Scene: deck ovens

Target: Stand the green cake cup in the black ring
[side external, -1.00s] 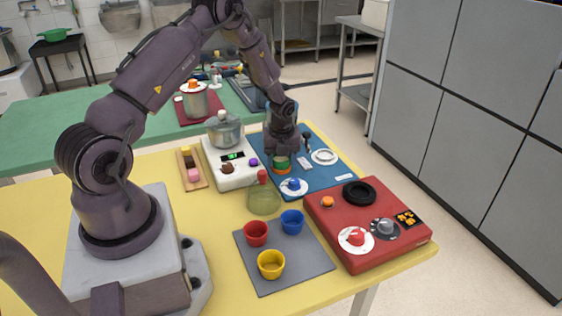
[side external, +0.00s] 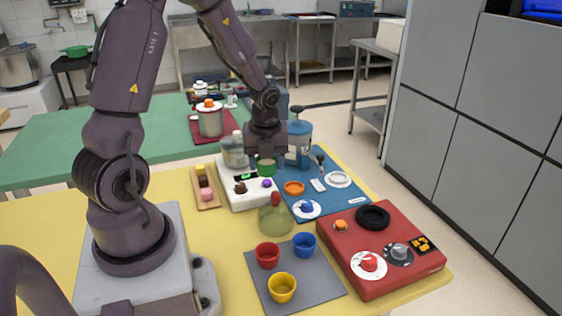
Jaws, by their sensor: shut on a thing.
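The green cake cup (side external: 266,170) hangs below my gripper (side external: 266,158), which is shut on it. The black ring (side external: 373,217) lies flat on the back part of the red box (side external: 372,275), to the right and nearer the camera, well apart from the cup. Its middle looks empty. The fingertips are small and partly hidden here.
A green bottle with a red top (side external: 275,219) stands between the cup and the grey mat (side external: 327,282). Red (side external: 267,256), blue (side external: 304,245) and yellow (side external: 282,288) cups stand on that grey mat.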

